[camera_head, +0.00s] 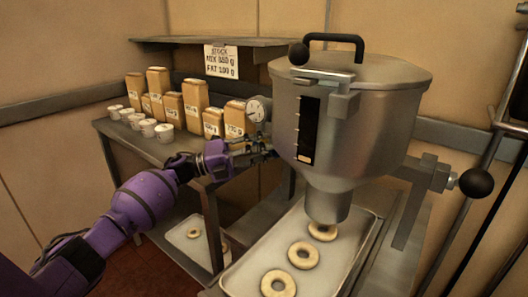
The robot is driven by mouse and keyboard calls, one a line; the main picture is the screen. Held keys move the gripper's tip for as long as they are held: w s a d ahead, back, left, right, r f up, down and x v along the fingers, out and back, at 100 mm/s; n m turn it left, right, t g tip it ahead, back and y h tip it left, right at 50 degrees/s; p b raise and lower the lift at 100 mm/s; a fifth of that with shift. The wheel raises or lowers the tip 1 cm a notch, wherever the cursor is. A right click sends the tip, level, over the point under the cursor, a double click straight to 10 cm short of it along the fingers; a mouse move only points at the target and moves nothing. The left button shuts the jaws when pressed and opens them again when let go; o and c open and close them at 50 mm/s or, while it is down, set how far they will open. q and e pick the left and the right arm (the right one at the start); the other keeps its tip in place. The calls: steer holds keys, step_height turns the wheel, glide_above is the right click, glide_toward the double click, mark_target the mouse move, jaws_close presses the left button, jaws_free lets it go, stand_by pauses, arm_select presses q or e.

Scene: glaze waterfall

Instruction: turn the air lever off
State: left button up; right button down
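My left gripper (262,151), on the purple arm from the left, reaches to the left side of the metal hopper (385,110), just below the round pressure gauge (258,109). Its fingers are small and dark against the machine, so I cannot tell whether they are open or shut, or touching anything. No air lever shows clearly; the fittings under the gauge are largely hidden by the gripper. A black ball knob (476,184) sticks out at the hopper's right, and another black knob (298,53) sits by its lid. My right gripper is not in view.
A tray (246,276) with several dough rings stands under the hopper's nozzle. Paper bags (194,105) and white cups (164,132) stand on the table at the left, below a shelf (180,41). A metal rack stands at the right edge.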

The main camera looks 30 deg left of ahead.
arm_select(q)
steer(key=shift+f, duration=0.1)
steer(key=v, duration=1.2)
stand_by(0.4)
